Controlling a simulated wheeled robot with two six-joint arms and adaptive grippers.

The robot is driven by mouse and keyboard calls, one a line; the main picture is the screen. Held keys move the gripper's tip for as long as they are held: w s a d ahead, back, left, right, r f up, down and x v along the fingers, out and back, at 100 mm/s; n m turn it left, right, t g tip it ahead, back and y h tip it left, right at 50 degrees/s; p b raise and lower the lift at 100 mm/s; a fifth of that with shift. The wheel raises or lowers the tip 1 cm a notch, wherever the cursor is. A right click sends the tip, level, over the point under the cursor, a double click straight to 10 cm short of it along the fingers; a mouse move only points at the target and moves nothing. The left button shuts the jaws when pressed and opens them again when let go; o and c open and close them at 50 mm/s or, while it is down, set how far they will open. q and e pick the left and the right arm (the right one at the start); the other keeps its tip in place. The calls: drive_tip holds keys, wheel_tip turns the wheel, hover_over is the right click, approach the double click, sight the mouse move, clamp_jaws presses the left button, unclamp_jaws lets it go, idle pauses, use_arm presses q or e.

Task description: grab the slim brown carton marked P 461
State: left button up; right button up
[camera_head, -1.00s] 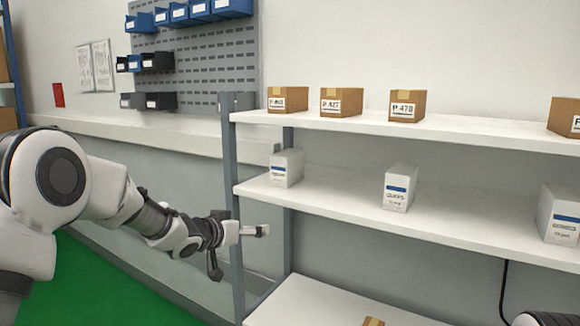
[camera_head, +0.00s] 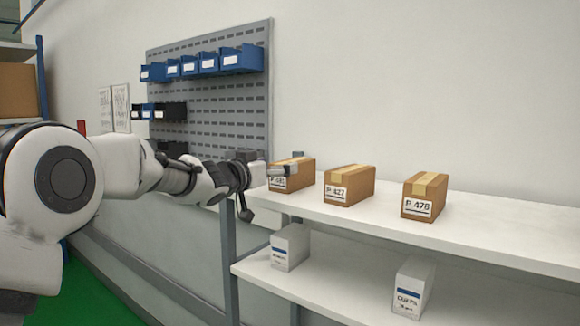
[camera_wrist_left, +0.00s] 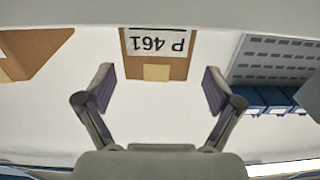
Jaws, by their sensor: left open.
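The brown carton marked P 461 (camera_head: 304,176) stands on the top shelf near its left end, partly hidden by my left gripper in the head view. In the left wrist view the carton (camera_wrist_left: 174,69) shows at top centre, its white label upside down. My left gripper (camera_head: 284,170) is open and empty, in front of the carton at about its height. In the wrist view its two fingers (camera_wrist_left: 158,75) are spread wider than the carton, which appears between and beyond them. Contact is not visible. My right gripper is not in view.
Cartons P 427 (camera_head: 349,185) and P 478 (camera_head: 425,195) stand to the right on the white top shelf (camera_head: 500,226). White boxes (camera_head: 290,247) stand on the shelf below. A grey pegboard (camera_head: 255,110) with blue bins (camera_head: 241,60) hangs behind on the left.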

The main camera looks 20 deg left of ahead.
sight(286, 162)
use_arm(q)
drive_tip(key=w, duration=0.1)
drive_tip(key=w+d+f, duration=0.1)
drive_tip(key=w, duration=0.1)
drive_tip(key=w+d, duration=0.1)
drive_tip(key=w, duration=0.1)
drive_tip(key=shift+d+f, duration=0.1)
drive_tip(key=shift+f, duration=0.05)
drive_tip(key=shift+s, duration=0.2)
drive_tip(key=shift+s+a+r, duration=0.25)
drive_tip(key=shift+s+a, duration=0.05)
drive_tip(key=shift+c, duration=1.4)
drive_tip(key=shift+s+r, duration=0.1)
drive_tip(key=shift+s, duration=0.1)
drive_tip(key=c, duration=1.1)
drive_tip(key=shift+w+d, duration=0.15)
drive_tip(key=shift+w, duration=0.1)
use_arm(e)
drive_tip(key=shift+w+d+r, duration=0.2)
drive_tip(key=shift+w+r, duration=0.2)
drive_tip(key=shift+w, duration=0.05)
